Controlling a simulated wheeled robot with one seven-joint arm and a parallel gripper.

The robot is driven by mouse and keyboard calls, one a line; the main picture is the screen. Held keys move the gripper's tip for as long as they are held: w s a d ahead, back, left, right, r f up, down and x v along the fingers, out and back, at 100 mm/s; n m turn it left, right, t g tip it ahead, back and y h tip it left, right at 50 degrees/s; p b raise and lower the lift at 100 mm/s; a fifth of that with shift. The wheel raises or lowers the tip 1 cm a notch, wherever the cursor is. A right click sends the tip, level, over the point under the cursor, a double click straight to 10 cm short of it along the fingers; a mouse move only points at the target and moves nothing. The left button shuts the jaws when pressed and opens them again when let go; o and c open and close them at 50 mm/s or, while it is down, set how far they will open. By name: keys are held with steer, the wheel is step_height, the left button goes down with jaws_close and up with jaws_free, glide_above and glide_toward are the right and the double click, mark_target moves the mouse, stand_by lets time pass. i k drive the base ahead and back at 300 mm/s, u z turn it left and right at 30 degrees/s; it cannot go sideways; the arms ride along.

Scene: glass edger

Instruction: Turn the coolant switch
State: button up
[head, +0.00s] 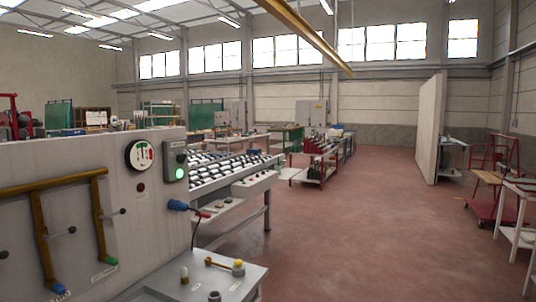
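A grey panel (95,160) fills the left of the head view. Brass pipes (55,186) with lever valves run along the panel, ending in blue and green tips. My gripper is not in view.
A blue plug (178,205) sticks out at the panel's lower right. Below, a grey shelf (235,278) carries a brass piece with a yellow knob and small posts. A roller table (230,172) stands behind. The red floor (370,220) to the right is open.

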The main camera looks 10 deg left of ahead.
mark_target(180, 159)
steer(key=z, duration=0.15)
steer(key=i, duration=1.5)
steer(key=u, duration=1)
steer(key=i, duration=0.9)
steer(key=u, duration=0.9)
